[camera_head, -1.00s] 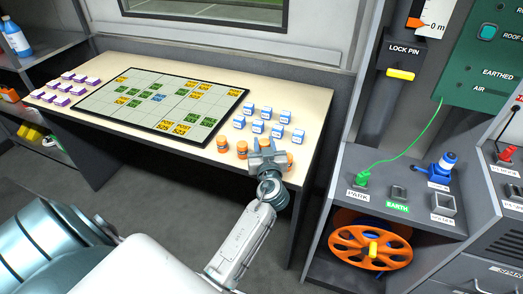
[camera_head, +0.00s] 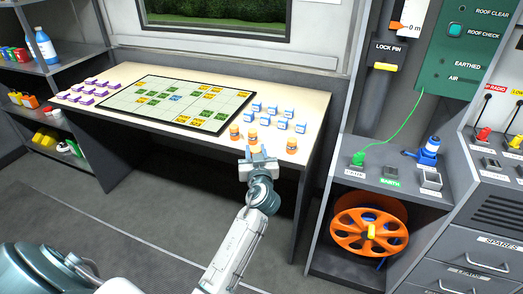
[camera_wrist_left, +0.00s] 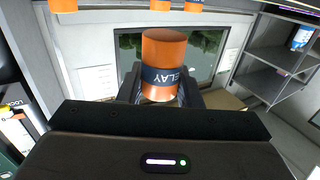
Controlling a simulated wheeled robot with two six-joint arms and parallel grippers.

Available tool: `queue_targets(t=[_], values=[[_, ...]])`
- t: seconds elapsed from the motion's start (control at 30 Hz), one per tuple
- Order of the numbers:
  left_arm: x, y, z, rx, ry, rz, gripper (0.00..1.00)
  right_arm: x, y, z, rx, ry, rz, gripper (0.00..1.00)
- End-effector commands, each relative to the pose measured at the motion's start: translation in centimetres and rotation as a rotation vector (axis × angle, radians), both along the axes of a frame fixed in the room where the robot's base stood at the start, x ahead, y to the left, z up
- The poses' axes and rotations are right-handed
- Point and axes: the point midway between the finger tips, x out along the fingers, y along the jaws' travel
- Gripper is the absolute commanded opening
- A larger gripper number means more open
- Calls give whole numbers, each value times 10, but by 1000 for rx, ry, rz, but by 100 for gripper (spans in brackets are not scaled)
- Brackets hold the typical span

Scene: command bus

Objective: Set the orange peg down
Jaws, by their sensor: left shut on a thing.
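The orange peg (camera_wrist_left: 163,65) is a short cylinder with a dark band whose lettering is partly legible. It sits upright between the fingers of my left gripper (camera_wrist_left: 160,88) in the left wrist view. In the head view my left gripper (camera_head: 258,154) is shut on it at the table's front edge, and the peg is mostly hidden by the fingers. Other orange pegs stand on the table (camera_head: 318,105) just behind: two to the left (camera_head: 235,132) and one to the right (camera_head: 291,145). My right gripper is not in view.
Blue-and-white blocks (camera_head: 276,118) stand behind the pegs. A gridded board (camera_head: 180,102) with green and yellow tiles covers the middle, with purple blocks (camera_head: 88,88) to its left. A grey cabinet with an orange reel (camera_head: 370,232) stands to the right.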

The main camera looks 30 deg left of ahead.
Motion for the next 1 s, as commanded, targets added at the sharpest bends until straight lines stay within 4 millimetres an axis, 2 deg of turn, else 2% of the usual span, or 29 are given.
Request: queue_targets(t=[0.23,0.37,0.47,0.63,0.8,1.0], values=[[1,-2,-1,0,0,-10,9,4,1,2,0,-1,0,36],[-8,-14,-14,-1,3,-61,9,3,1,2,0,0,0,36],[-23,-35,-33,-2,6,-149,9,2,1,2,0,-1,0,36],[-66,-86,-56,-5,2,-362,9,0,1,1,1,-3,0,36],[-94,-113,-56,-4,-5,-474,9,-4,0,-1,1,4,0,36],[-122,-131,-50,-3,-4,-547,9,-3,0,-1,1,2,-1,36]])
